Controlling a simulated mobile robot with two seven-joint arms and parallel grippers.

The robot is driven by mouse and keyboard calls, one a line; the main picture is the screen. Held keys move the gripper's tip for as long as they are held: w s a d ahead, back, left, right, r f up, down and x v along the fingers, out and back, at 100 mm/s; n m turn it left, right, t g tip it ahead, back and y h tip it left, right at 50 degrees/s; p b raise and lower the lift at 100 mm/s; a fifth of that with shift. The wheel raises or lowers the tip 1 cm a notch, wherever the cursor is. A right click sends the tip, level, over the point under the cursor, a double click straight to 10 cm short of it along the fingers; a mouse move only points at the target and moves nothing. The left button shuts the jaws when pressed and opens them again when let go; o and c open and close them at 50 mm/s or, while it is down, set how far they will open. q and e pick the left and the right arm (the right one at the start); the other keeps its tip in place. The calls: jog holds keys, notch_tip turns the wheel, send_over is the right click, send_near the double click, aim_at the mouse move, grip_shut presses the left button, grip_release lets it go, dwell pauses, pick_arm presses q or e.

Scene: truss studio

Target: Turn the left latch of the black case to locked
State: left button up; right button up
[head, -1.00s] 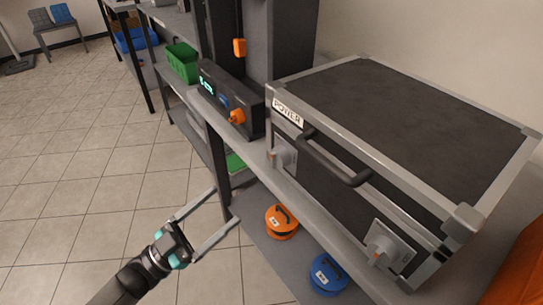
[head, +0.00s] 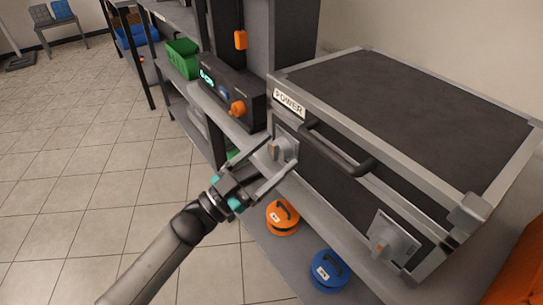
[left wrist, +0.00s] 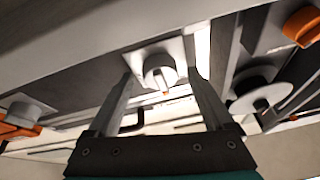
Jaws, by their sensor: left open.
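The black case (head: 430,120) with silver edges and a "POWER" label stands on the shelf. Its left latch (head: 285,148) is a grey round knob on a square plate at the left of the front face, with an orange mark. In the left wrist view this latch (left wrist: 160,72) is between and just beyond my fingertips. My left gripper (head: 280,155) is open, one finger on each side of the latch; I cannot tell if it touches. The right latch (head: 384,243) is at the front's right end. My right gripper is not in view.
The case's black handle (head: 335,155) sticks out right of the left latch. A dark device with an orange knob (head: 238,108) stands left of the case. Orange (head: 283,217) and blue (head: 329,270) round objects lie on the lower shelf.

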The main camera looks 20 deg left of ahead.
pick_arm(q)
jog(key=shift+c, duration=0.4)
grip_shut()
